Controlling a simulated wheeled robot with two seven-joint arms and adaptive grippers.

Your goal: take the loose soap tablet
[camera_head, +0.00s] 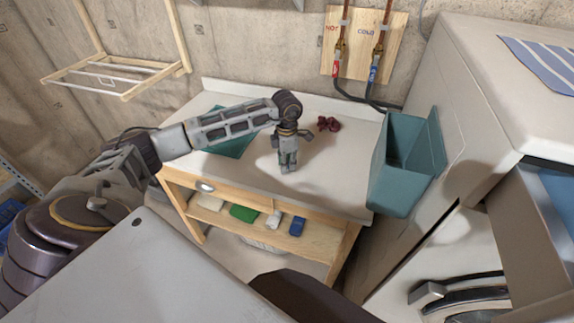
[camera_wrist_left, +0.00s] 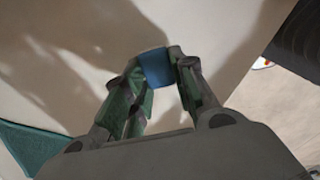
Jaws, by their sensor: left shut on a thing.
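My left gripper (camera_head: 288,168) is over the white worktop, pointing down, with its fingers close together. In the left wrist view its fingertips (camera_wrist_left: 157,68) are shut on a small blue tablet (camera_wrist_left: 155,66), which looks like the soap tablet. The fingers cover part of its sides. In the head view I cannot make out the tablet between the fingers. My right gripper is not clearly in view.
A shelf below holds a green block (camera_head: 243,213) and a blue block (camera_head: 298,226).

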